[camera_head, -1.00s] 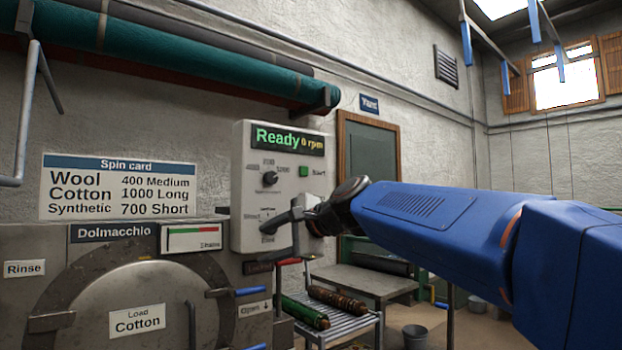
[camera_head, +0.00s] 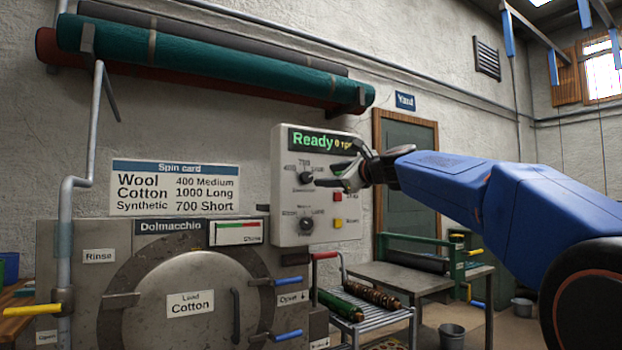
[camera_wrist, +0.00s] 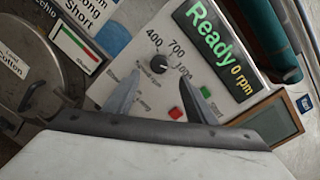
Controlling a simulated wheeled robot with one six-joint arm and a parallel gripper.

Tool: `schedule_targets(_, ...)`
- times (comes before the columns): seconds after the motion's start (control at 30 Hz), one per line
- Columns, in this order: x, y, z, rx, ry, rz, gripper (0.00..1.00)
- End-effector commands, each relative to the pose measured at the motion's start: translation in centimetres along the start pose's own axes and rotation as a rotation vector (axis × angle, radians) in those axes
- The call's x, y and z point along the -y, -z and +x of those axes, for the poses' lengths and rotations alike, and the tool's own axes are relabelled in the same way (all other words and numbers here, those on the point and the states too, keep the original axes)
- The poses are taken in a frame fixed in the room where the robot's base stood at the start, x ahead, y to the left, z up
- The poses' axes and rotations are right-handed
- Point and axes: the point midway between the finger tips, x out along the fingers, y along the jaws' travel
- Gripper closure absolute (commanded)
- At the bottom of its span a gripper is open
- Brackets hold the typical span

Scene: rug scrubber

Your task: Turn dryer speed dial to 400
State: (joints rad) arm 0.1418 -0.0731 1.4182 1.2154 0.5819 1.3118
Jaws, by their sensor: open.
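The speed dial (camera_head: 306,178) is a dark round knob on the upper part of the pale control panel (camera_head: 288,150). In the wrist view the same dial (camera_wrist: 158,68) has 400, 700 and 1000 printed around it; I cannot tell exactly where its pointer stands. The display (camera_head: 312,141) reads "Ready" and 0 rpm. My gripper (camera_wrist: 160,82) is open and empty, its two fingers spread on the near side of the dial, apart from it as far as I can tell. In the head view my gripper (camera_head: 338,174) is just right of the dial.
A second dial (camera_head: 305,224) sits below, with a red button (camera_head: 338,197) and a yellow button (camera_head: 338,220) beside it. The spin card (camera_head: 175,187) lists Cotton 1000, Wool 400, Synthetic 700. A rack with rollers (camera_head: 370,295) stands below right.

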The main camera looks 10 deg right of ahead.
Motion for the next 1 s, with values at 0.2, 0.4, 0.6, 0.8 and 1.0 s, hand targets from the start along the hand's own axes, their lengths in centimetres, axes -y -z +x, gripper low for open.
schedule_targets(0.2, -0.1, 0.0, 4.0, 0.000, -0.002, 0.000, 0.49)
schedule_targets(0.4, -0.1, 0.1, 7.3, 0.000, -0.002, 0.000, 0.49)
schedule_targets(0.6, -0.1, 0.0, 9.3, 0.000, -0.001, -0.001, 0.49)
schedule_targets(0.8, -0.1, 0.0, 10.1, 0.000, 0.000, 0.000, 0.49)
schedule_targets(1.0, 0.0, 0.0, 10.2, -0.001, 0.000, 0.000, 0.49)
